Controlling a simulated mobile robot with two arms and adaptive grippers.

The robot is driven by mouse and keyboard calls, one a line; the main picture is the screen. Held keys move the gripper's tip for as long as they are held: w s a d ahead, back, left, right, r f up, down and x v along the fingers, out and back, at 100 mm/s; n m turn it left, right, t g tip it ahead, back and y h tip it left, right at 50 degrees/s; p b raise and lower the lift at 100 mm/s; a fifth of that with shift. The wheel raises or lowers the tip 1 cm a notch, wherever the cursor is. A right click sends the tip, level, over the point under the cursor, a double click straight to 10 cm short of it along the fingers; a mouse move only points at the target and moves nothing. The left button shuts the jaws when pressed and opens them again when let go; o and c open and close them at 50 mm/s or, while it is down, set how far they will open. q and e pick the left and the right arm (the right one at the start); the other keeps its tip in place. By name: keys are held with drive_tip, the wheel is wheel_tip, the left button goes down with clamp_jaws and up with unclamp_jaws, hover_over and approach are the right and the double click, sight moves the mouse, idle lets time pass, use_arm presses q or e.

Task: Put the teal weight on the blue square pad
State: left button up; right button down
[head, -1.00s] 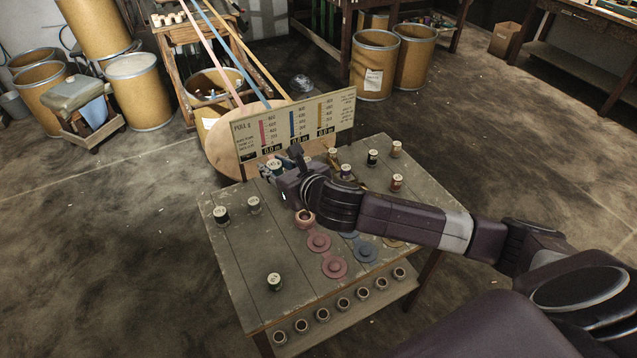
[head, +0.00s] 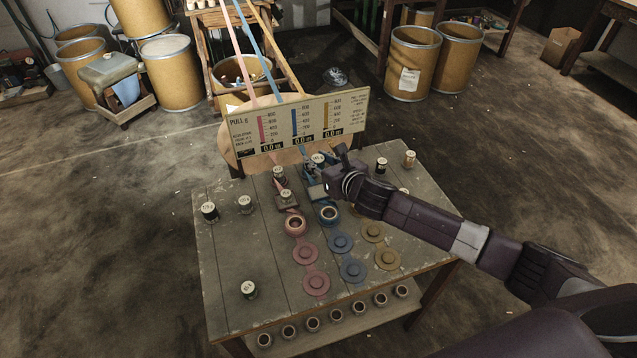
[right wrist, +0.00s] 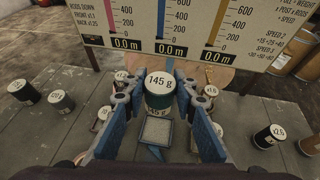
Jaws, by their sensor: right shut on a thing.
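My right gripper (head: 322,166) is shut on the teal weight (right wrist: 158,98), a dark teal cylinder with a white top marked 145 g. It also shows in the head view (head: 318,160). The weight is upright between the blue finger pads. The blue square pad (head: 316,192) lies on the table just in front of the gripper in the head view. I cannot tell the exact height of the weight above the table. My left gripper is not in view.
Another weight (head: 286,195) stands on the pink pad to the left. More weights stand at the table's left (head: 209,210) and right (head: 382,164). A gauge board (head: 300,122) rises behind. Blue ring (head: 329,214) and coloured discs lie in front.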

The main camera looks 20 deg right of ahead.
wheel_tip(320, 180, down, 4)
drive_tip(key=shift+r, duration=0.25)
drive_tip(key=shift+f, duration=0.6)
wheel_tip(320, 180, down, 3)
drive_tip(key=shift+r+b, duration=0.1)
drive_tip(key=shift+b, duration=0.35)
drive_tip(key=shift+f, duration=0.55)
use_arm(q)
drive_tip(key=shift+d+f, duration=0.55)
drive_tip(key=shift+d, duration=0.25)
